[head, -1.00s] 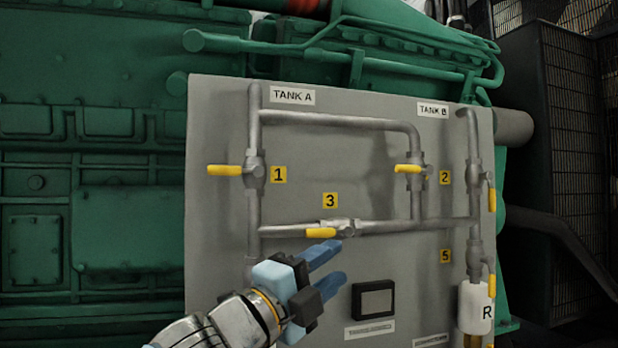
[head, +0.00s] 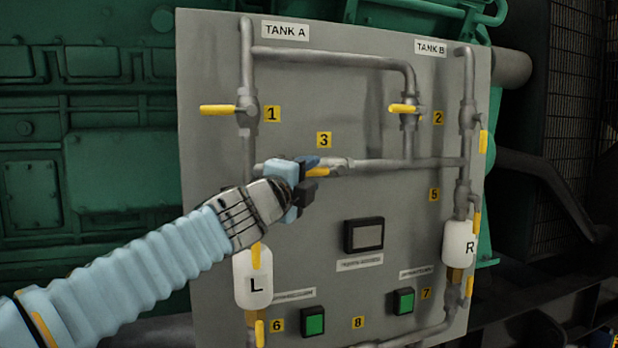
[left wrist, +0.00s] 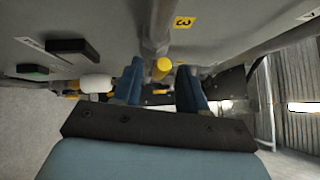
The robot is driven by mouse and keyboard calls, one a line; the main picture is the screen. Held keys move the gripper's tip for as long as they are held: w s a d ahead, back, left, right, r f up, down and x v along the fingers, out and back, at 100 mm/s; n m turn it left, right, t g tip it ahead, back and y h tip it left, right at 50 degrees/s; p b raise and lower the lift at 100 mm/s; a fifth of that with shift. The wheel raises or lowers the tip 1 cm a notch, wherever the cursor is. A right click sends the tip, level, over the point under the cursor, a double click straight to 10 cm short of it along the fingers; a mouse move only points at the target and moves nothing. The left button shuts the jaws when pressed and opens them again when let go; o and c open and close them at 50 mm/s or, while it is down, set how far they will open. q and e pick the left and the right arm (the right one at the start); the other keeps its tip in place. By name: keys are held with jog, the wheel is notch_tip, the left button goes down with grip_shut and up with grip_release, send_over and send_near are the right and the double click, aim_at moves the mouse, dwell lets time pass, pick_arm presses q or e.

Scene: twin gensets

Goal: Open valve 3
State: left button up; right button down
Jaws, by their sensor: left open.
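Valve 3 sits on the horizontal cross pipe under the yellow "3" label (head: 324,140). Its yellow handle (head: 318,172) lies roughly level along the pipe, its left part hidden behind my gripper. My left gripper (head: 309,176) is at the handle, its fingers pointing to the panel. In the left wrist view, the open blue fingers (left wrist: 161,85) stand one on each side of the yellow handle (left wrist: 161,68), with gaps visible on both sides. The "3" label (left wrist: 183,22) shows above. My right gripper is not in view.
The grey panel (head: 205,60) carries pipes and other yellow-handled valves: valve 1 (head: 218,110) at upper left, valve 2 (head: 402,109) at upper right. A white "L" container (head: 253,287) is below my wrist. A dark display (head: 364,236) is at lower centre.

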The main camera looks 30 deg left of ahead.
pick_arm(q)
jog(key=shift+w, duration=0.45)
jog(key=shift+c, duration=0.4)
grip_shut()
jog(key=b, duration=0.2)
jog(key=shift+f+b, duration=0.25)
jog(key=shift+b, duration=0.15)
jog(key=shift+r, duration=0.15)
